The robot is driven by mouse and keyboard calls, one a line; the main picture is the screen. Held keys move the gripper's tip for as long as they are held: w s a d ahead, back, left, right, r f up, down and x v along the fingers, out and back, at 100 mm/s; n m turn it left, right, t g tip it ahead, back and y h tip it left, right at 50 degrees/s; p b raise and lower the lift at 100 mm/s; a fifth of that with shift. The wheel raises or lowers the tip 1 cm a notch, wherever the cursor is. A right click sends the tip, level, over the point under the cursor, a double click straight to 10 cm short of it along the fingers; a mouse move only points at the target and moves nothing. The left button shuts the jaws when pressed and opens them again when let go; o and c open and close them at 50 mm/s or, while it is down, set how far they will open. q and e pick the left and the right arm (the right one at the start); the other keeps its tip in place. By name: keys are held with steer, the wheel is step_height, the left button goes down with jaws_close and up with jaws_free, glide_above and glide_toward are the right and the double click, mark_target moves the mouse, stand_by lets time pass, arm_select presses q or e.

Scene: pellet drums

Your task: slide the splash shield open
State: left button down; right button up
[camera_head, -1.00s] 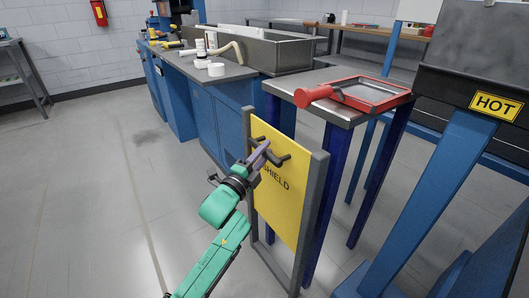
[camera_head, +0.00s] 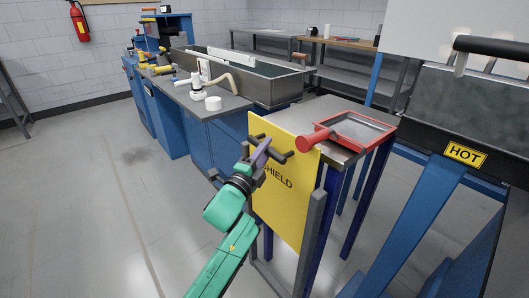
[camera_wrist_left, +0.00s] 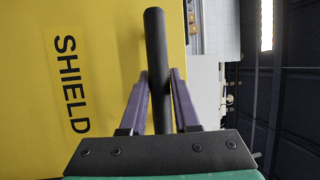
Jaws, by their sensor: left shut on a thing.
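The splash shield (camera_head: 280,210) is a yellow panel lettered SHIELD, upright in a grey frame (camera_head: 313,222) in front of a small metal-topped table. Its top edge stands above the top of the frame's right post. A dark bar handle (camera_head: 279,157) is on its face near the top. My left gripper (camera_head: 262,153) is shut on this handle. In the left wrist view, the purple fingers (camera_wrist_left: 160,100) lie on both sides of the black handle bar (camera_wrist_left: 156,45), with the yellow shield (camera_wrist_left: 105,90) behind. My right gripper is not in view.
A red-rimmed tray (camera_head: 355,130) with a thick red handle lies on the metal-topped table (camera_head: 290,108) behind the shield. A machine with a HOT sign (camera_head: 465,153) stands at the right. A blue bench (camera_head: 205,140) is behind. The floor at left is clear.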

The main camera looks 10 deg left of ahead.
arm_select(q)
step_height(320, 180, up, 6)
steer(key=p, duration=0.3)
step_height(320, 180, up, 21)
steer(key=p, duration=1.8)
steer(key=shift+r+p, duration=0.15)
steer(key=shift+p, duration=0.15)
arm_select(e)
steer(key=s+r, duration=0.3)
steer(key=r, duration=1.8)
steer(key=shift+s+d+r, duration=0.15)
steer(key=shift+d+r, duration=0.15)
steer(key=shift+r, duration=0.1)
arm_select(q)
steer(key=c, duration=0.7)
jaws_free()
steer(key=shift+o, duration=0.2)
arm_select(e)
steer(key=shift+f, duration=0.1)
arm_select(q)
steer(key=b+v, duration=0.4)
steer(key=v, duration=1)
steer(key=shift+s, duration=0.25)
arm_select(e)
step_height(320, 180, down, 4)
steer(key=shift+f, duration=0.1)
